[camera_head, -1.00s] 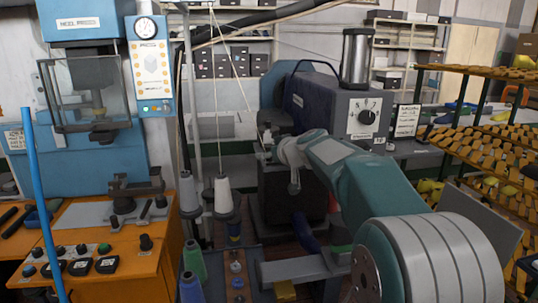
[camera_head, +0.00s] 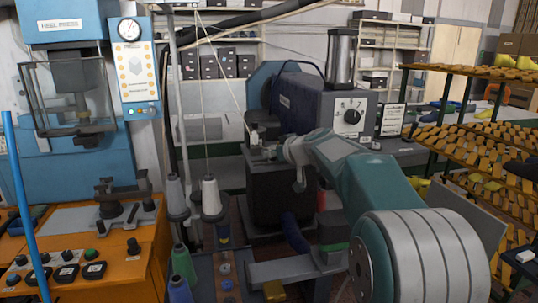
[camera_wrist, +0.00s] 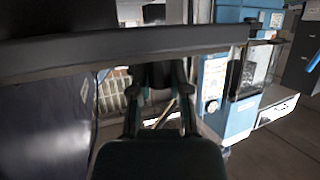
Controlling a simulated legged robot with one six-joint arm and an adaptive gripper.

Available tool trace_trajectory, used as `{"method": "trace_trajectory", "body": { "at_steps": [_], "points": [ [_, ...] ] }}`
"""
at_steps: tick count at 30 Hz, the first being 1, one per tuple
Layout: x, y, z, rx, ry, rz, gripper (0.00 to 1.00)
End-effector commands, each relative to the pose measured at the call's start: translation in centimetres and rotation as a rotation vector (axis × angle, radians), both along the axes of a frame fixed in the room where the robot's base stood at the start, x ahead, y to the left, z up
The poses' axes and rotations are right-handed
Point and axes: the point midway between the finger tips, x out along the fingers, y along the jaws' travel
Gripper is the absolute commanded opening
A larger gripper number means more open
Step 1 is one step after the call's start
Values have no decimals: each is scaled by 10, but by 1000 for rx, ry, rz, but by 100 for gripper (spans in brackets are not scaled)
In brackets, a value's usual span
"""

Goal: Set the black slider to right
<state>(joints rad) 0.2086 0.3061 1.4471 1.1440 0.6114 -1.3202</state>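I cannot tell a black slider for certain. Small black control boxes (camera_head: 66,275) and black knobs sit on the orange bench (camera_head: 135,270) at the lower left in the head view. My arm reaches from the lower right toward the dark blue machine (camera_head: 297,110). My gripper, at the far end of the arm, is partly hidden against a dark fixture on the machine's left side. In the wrist view my gripper (camera_wrist: 160,78) has its two finger links apart near the base. A dark bar (camera_wrist: 120,48) crosses in front, and the fingertips blend into darkness.
The blue heel press (camera_head: 75,90) stands at the left. Thread cones (camera_head: 210,197) and thin poles stand between it and the machine. A rack of orange pieces (camera_head: 465,150) fills the right. The machine's white dial plate (camera_head: 349,117) faces forward.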

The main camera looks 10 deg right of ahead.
Motion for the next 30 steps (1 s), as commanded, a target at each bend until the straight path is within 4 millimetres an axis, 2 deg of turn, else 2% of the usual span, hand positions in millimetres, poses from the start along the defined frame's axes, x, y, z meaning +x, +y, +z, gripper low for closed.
{"method": "trace_trajectory", "body": {
  "at_steps": [1, 2, 12, 16, 30],
  "points": [
    [0, 0, -1, 0, 1, 0, 49],
    [0, 0, -1, 0, 1, 0, 59],
    [-1, 0, 0, 0, 0, 0, 59],
    [-7, -3, 4, 0, -1, -2, 59],
    [-84, -35, 38, -1, 0, -3, 59]
  ]
}}
